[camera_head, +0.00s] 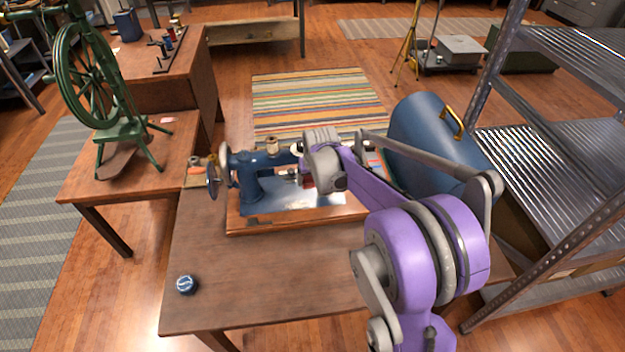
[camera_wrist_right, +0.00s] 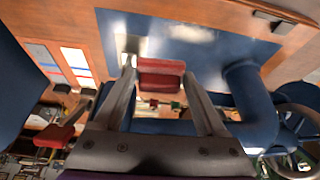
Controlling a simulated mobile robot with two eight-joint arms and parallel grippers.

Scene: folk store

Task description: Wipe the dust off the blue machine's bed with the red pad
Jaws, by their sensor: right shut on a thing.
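The blue sewing machine (camera_head: 265,165) stands on a wooden base on the brown table. Its flat blue bed (camera_head: 265,207) has a pale dusty patch, also seen on the bed in the right wrist view (camera_wrist_right: 235,48). My right gripper (camera_wrist_right: 160,76) is shut on the red pad (camera_wrist_right: 160,66), which sits between its fingertips over the bed, close to the pale patch. I cannot tell whether the pad touches the surface. In the head view my purple right arm reaches in from the right and mostly hides the gripper. My left gripper is not in view.
A blue rounded cover (camera_head: 425,140) with a brass handle is right of the machine, near a metal shelf (camera_head: 560,140). A small dark blue tin (camera_head: 186,284) sits at the table's front left. The table front (camera_head: 260,285) is clear. A green spinning wheel (camera_head: 95,85) stands left.

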